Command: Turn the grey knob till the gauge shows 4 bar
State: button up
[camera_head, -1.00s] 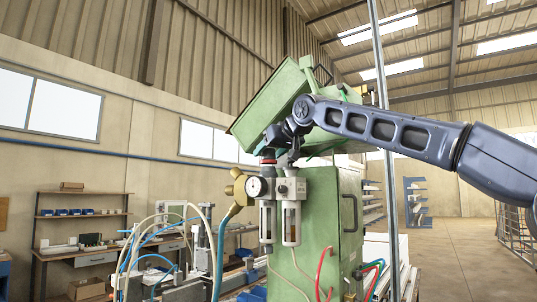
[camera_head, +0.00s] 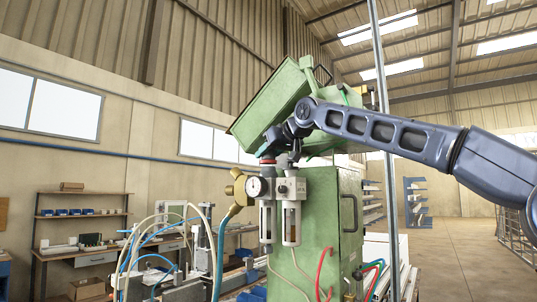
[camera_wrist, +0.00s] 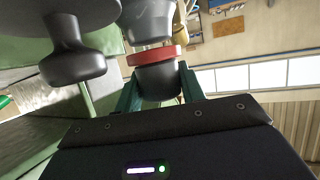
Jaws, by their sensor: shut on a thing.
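The gauge (camera_head: 257,187) is a small round white dial on the front of the left filter unit (camera_head: 267,222). Its needle is too small to read. My gripper (camera_head: 268,156) points down over this unit, just above the gauge. In the wrist view, my gripper's two dark green fingers (camera_wrist: 160,88) are shut around the dark grey knob (camera_wrist: 160,80). A red ring (camera_wrist: 155,55) sits at the knob's base and also shows in the head view (camera_head: 267,161).
A second dark knob-like part (camera_wrist: 75,60) stands close beside the fingers. The right filter unit (camera_head: 291,222) adjoins the first. A brass-coloured valve (camera_head: 237,188) is just left, and a green cabinet (camera_head: 335,225) stands close to the right.

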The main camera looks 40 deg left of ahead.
jog(key=shift+n+g+y, duration=0.3)
jog(key=shift+n+g, duration=1.9)
jog(key=shift+g, duration=0.4)
jog(key=o, duration=1)
jog(key=shift+c, duration=0.2)
jog(key=shift+v, duration=5.4)
